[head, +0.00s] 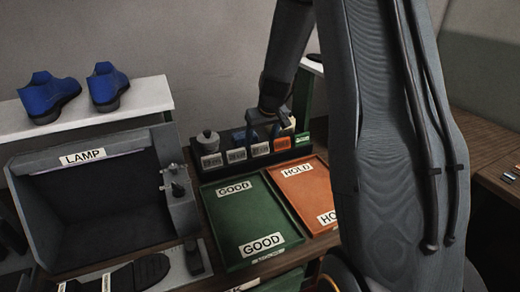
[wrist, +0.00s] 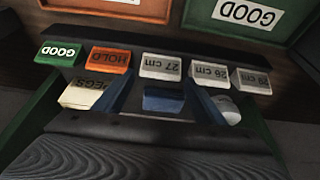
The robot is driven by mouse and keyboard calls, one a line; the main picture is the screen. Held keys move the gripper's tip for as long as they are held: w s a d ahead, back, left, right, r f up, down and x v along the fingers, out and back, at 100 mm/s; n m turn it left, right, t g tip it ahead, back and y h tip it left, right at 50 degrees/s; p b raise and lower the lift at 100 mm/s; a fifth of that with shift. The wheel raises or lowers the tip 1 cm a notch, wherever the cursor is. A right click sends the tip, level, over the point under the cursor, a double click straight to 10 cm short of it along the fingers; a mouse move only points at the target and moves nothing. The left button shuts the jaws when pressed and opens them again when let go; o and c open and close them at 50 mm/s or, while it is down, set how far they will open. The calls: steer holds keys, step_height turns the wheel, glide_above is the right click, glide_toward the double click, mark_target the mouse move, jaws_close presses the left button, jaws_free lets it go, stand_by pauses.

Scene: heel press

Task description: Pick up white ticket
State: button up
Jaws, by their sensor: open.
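Three white tickets stand in a row in the dark rack: the 27 cm ticket (wrist: 161,67), the 26 cm ticket (wrist: 210,75) and a third white ticket (wrist: 250,81) whose print is hard to read. In the head view they show as the left (head: 211,161), middle (head: 236,156) and right (head: 261,149) white tickets. My gripper (head: 263,130) is open just above and behind the rack. In the wrist view my gripper (wrist: 160,88) has its fingers apart, pointing toward the 27 cm ticket, with a dark blue block (wrist: 163,100) seen between them.
An orange HOLD ticket (wrist: 108,59) and a green GOOD ticket (wrist: 58,53) share the row. A cream PEGS block (wrist: 85,94) sits behind. The green GOOD tray (head: 245,215) and orange HOLD tray (head: 300,192) lie in front. A lamp box (head: 90,200) stands left.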

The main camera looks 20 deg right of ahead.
mark_target(259, 149)
steer(key=shift+p+x, duration=0.35)
steer(key=shift+x, duration=1.55)
steer(key=c, duration=0.8)
